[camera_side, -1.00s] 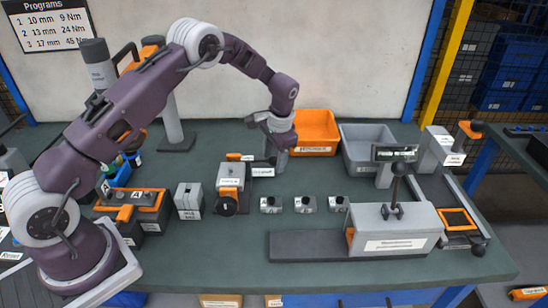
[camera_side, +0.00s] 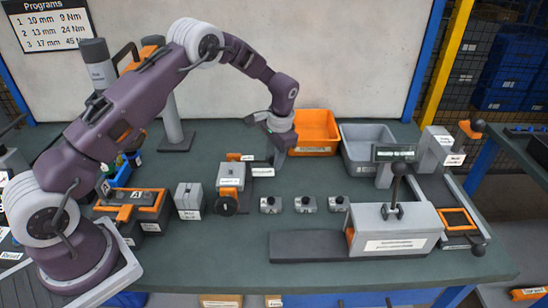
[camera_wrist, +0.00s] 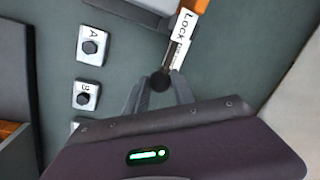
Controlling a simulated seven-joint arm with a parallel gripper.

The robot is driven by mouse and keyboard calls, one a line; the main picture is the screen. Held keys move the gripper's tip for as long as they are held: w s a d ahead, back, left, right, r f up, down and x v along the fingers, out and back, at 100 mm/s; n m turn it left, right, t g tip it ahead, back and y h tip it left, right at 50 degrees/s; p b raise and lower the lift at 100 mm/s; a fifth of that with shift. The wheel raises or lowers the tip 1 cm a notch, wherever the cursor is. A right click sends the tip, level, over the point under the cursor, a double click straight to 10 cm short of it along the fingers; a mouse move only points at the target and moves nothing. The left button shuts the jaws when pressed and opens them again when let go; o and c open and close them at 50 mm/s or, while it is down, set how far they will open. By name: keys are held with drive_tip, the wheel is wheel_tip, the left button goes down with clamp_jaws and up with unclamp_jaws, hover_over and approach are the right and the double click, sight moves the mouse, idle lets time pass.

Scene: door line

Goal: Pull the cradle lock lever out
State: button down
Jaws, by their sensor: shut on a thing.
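The lock lever shows in the wrist view as a thin bar with a white "Lock" label (camera_wrist: 183,30) and a round black knob (camera_wrist: 160,80) at its near end. An orange part (camera_wrist: 198,5) is at its far end. My gripper (camera_wrist: 158,88) has its two fingers closed around the knob. In the side view my gripper (camera_side: 279,158) points down beside the cradle, a grey and orange unit (camera_side: 231,176). The lever's white label (camera_side: 262,172) sticks out to the right of the cradle there. The knob is hidden by the fingers in the side view.
Several small grey blocks with dark bolts (camera_side: 305,204) stand in a row in front. An orange bin (camera_side: 316,132) and a grey bin (camera_side: 366,147) stand behind and to the right. A grey press-like box (camera_side: 395,228) with an upright lever is at the front right.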

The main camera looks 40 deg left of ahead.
drive_tip(key=shift+w, duration=0.1)
idle(0.7)
drive_tip(key=shift+w+d+r, duration=0.1)
drive_tip(key=shift+w+d, duration=0.9)
drive_tip(key=shift+d, duration=0.1)
drive_tip(key=c, duration=1.1)
unclamp_jaws()
drive_tip(key=shift+o, duration=0.2)
